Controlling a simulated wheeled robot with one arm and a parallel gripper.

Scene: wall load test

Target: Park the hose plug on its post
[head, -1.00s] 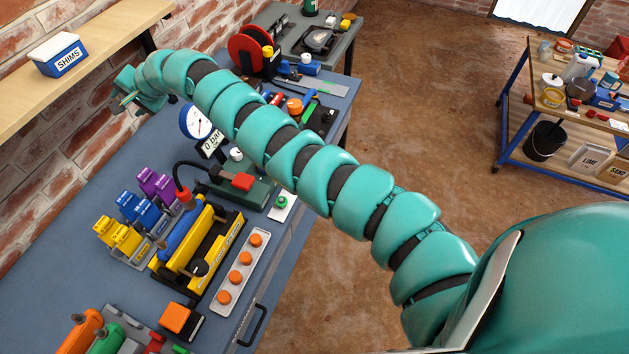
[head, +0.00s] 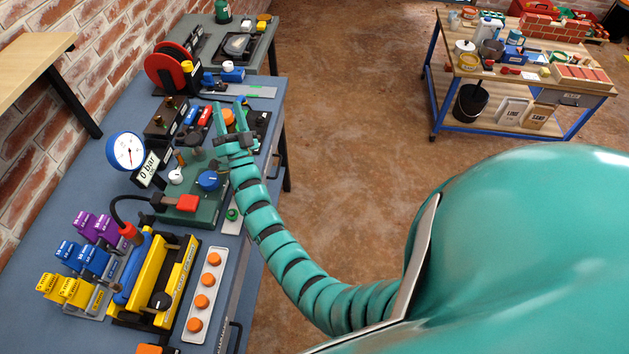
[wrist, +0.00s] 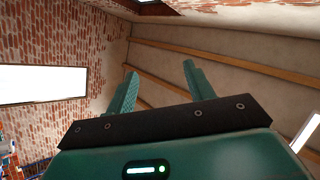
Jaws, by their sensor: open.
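A black hose (head: 118,207) arches between a red fitting (head: 127,231) and the green unit (head: 187,215). The red fitting, which looks like the hose plug, stands at the end of the blue cylinder in the yellow pump. I cannot tell for sure which piece is the parking post; a small brownish upright post (head: 180,158) shows beside the gauge sign. My gripper (head: 229,107) is open and empty, beyond the green unit and near the bench's right edge, away from the hose. The wrist view shows the two open fingers (wrist: 159,70) pointing upward, with nothing between them.
The yellow pump (head: 180,262) stands beside yellow, blue and purple weights and a strip of orange buttons (head: 208,282). A dial gauge (head: 126,151) and a "0 bar" sign (head: 149,168) stand behind. The floor right of the bench (head: 350,140) is clear.

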